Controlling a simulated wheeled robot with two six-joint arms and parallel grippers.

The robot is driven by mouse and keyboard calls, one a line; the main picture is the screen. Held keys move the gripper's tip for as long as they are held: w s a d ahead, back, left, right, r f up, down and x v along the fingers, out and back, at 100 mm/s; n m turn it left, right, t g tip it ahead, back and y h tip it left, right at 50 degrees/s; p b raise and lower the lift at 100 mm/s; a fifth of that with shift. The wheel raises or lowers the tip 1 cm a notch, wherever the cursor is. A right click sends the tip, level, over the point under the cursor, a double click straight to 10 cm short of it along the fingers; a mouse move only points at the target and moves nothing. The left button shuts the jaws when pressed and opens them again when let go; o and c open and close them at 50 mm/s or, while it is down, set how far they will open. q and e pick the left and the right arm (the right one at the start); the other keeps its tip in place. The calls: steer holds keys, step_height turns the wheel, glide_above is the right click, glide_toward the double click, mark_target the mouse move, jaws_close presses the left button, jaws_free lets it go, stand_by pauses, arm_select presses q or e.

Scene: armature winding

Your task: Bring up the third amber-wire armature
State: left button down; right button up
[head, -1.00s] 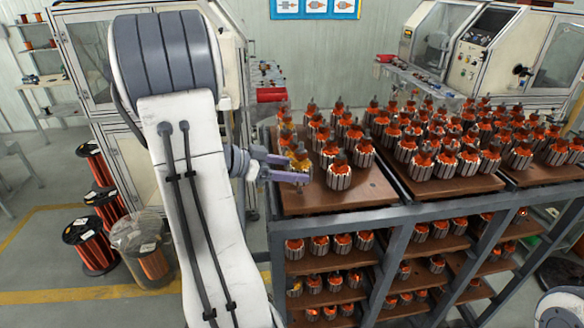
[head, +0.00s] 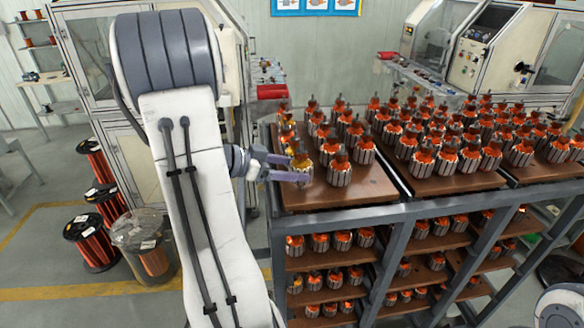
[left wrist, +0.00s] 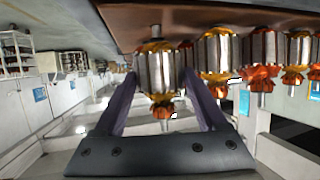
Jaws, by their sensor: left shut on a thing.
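My left gripper (head: 292,171) is at the front left corner of the rack's top. It is shut on an armature with amber wire (head: 301,165), one finger on each side of its ribbed metal core. In the left wrist view, the gripper (left wrist: 160,85) has the amber-wire armature (left wrist: 157,72) between its fingers. The armature's shaft end is close to the brown board (left wrist: 120,22); I cannot tell if it is clear of it. My right gripper is not in view.
The rack (head: 385,250) carries brown boards crowded with orange-wound armatures (head: 339,170), some very near the held one. Lower shelves hold more armatures. Machines (head: 460,45) stand behind. Wire spools (head: 90,240) stand on the floor at left. There is open air above the rack.

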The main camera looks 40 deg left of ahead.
arm_select(q)
steer(key=shift+f+b, duration=0.35)
steer(key=shift+f, duration=0.3)
stand_by(0.9)
jaws_free()
steer(key=shift+f, duration=0.15)
steer(key=b+v, duration=0.2)
steer(key=v, duration=0.8)
steer(key=shift+s, duration=0.2)
steer(key=shift+s+a, duration=0.1)
steer(key=b+v, duration=0.2)
steer(key=v, duration=0.8)
steer(key=shift+r, duration=0.3)
steer(key=shift+s, duration=0.15)
